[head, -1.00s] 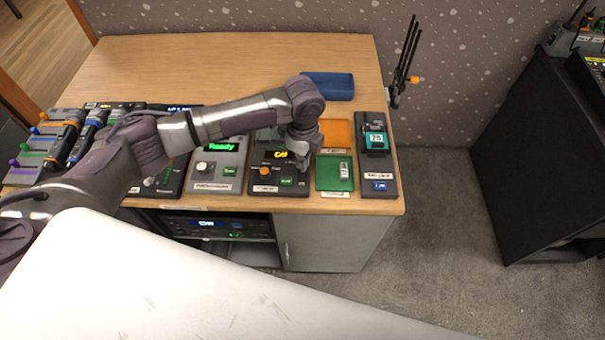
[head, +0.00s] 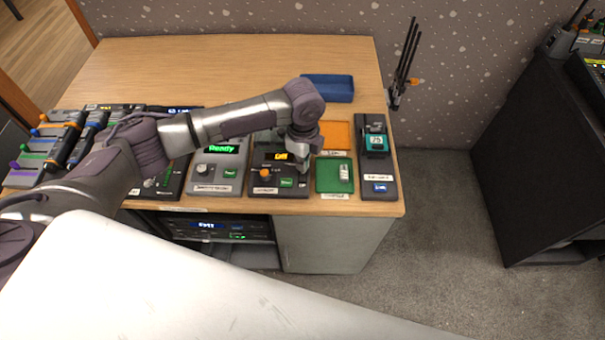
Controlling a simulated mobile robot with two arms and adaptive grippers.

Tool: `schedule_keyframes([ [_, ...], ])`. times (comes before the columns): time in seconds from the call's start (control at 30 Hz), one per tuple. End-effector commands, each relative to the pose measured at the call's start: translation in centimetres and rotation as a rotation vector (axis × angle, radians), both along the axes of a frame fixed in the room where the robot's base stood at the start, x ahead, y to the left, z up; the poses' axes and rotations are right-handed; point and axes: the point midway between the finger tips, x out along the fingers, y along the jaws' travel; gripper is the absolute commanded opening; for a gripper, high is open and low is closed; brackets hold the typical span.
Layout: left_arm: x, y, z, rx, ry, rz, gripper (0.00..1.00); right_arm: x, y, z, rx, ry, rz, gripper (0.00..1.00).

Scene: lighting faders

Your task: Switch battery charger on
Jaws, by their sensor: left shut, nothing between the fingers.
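A dark device (head: 259,183) on the front part of the desk has a small display with short orange text that looks like "Off". It carries an orange knob (head: 265,174) and a green button (head: 287,183). My left gripper (head: 303,167) points down over the right side of this device. It is shut and empty. I cannot tell whether its tips touch the device. A second dark device (head: 386,167) at the right end holds a teal unit with a lit display and has a blue button (head: 380,188). The labels are too small to read, so I cannot tell which is the battery charger. My right gripper is not in view.
A grey device (head: 208,171) showing "Ready" stands left of the dark one. A green tray (head: 323,186) with a small object and an orange tray (head: 335,134) lie right of my gripper. A blue bin (head: 328,88) and antennas (head: 405,62) are behind. The back left desk is bare.

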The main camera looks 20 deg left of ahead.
Motion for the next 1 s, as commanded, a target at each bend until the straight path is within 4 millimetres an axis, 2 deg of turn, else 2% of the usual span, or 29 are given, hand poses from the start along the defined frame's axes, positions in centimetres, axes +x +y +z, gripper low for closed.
schedule_keyframes([
  [1.0,0.0,0.0,-1.1,0.000,0.000,0.000,0.00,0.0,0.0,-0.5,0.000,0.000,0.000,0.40],
])
